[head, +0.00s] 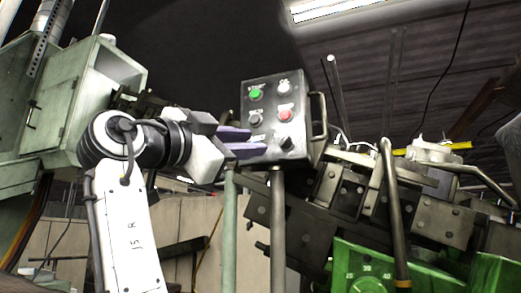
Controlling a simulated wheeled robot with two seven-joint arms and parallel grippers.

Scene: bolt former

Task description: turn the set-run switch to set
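A dark control box (272,88) on a post stands in the middle of the head view. The labels are too small to read, so I cannot tell which knob is the set-run switch. Contact with a knob cannot be made out.
A bent handle (319,115) sticks out on the box's right side. Green and dark metal machinery (400,262) with a bent pipe (392,200) fills the lower right. A pale green cabinet (52,120) stands at the left.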

